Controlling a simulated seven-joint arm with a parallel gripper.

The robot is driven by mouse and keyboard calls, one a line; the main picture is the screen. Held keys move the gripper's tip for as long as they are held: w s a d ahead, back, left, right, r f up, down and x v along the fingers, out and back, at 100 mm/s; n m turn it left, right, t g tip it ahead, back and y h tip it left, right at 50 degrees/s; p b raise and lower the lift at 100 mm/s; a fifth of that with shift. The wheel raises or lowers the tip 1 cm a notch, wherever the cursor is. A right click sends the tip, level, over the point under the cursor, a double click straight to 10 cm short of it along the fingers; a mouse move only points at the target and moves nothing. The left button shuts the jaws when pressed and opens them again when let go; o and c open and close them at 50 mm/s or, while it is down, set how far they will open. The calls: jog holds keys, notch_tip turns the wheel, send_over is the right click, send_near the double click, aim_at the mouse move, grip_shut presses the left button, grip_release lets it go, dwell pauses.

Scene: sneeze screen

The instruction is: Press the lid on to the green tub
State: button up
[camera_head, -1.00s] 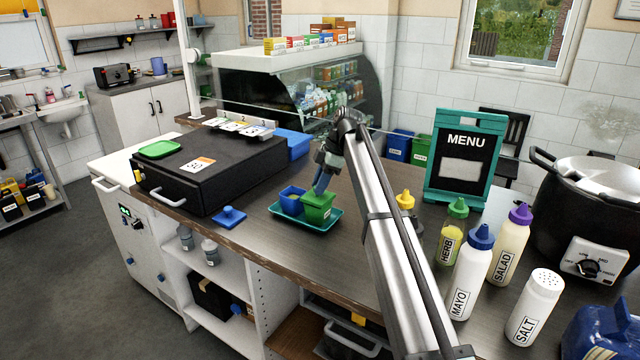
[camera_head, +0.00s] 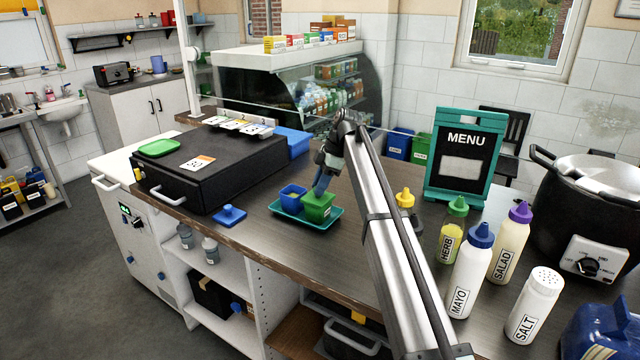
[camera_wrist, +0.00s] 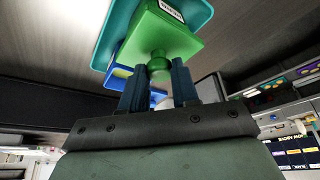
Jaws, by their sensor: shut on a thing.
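The green tub (camera_head: 316,211) stands on a teal tray (camera_head: 289,213), beside a blue tub (camera_head: 292,199). In the wrist view the green lid (camera_wrist: 160,42) covers the top of the green tub, and its round knob (camera_wrist: 158,70) is between my fingers. My gripper (camera_head: 321,190) is shut on the lid's knob and points down at the tub from above. The tub's white label (camera_wrist: 172,9) shows beyond the lid. I cannot tell whether the lid is fully seated, since the fingers hide much of the rim in the head view.
A blue lid (camera_head: 229,215) with a knob lies on the counter left of the tray. A black case (camera_head: 210,178) with a flat green piece (camera_head: 160,147) on it stands behind. Bottles, including mayo (camera_head: 471,275), and a menu board (camera_head: 465,160) are to the right.

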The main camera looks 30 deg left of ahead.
aim_at(328, 195)
jog(key=shift+f, duration=0.25)
jog(key=o, duration=1.1)
jog(key=shift+w+r, duration=0.1)
jog(key=shift+r, duration=0.05)
jog(key=shift+v, duration=3.35)
